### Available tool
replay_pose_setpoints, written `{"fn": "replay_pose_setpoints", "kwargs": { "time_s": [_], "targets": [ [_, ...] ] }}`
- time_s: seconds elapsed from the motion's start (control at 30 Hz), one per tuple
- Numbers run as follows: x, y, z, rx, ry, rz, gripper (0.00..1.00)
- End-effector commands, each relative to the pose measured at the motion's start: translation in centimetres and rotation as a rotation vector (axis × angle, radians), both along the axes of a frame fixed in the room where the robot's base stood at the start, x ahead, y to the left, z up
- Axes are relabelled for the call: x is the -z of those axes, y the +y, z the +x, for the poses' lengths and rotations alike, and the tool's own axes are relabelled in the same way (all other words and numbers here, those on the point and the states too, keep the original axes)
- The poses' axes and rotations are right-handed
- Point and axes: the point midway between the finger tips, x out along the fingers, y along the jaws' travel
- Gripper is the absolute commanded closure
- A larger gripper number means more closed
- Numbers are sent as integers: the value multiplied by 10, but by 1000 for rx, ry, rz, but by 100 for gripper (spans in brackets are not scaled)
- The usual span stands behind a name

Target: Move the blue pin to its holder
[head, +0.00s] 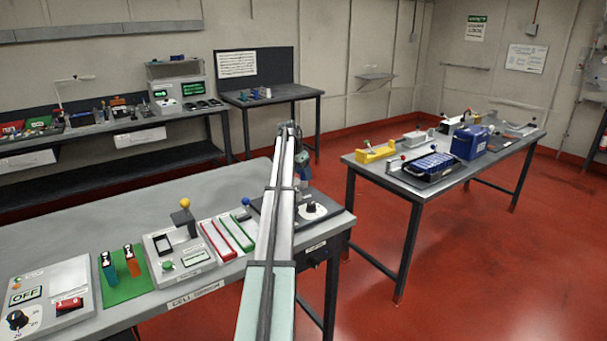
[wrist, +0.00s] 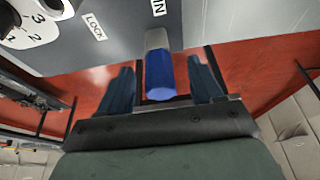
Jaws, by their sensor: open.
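In the wrist view the blue pin (wrist: 159,76) is a short blue cylinder projecting from a grey sleeve (wrist: 157,39) at the edge of a dark panel, beside a partly cropped label ending in "IN". My gripper (wrist: 160,66) is open, with one dark finger on each side of the pin and visible gaps between. Whether either finger touches it, I cannot tell. In the head view my arm reaches over the front bench to the dark dial panel (head: 311,210); the pin and fingertips are not clear there. I cannot tell which part is its holder.
The front bench (head: 130,215) carries a yellow-knobbed lever (head: 184,204), red and green trays, and a green mat (head: 126,283) with two upright tools. A second table (head: 376,179) at right holds a blue box (head: 469,142). Red floor lies between them.

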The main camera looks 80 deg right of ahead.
Motion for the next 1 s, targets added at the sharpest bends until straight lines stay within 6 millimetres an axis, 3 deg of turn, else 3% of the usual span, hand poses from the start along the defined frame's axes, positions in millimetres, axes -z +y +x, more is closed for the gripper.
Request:
{"fn": "replay_pose_setpoints", "kwargs": {
  "time_s": [0.6, 0.8, 1.0],
  "targets": [
    [-102, 26, 26, 0, 0, -1, 35],
    [-119, 30, 31, 0, 0, -1, 35],
    [-123, 32, 32, 0, 0, 0, 35]
  ]
}}
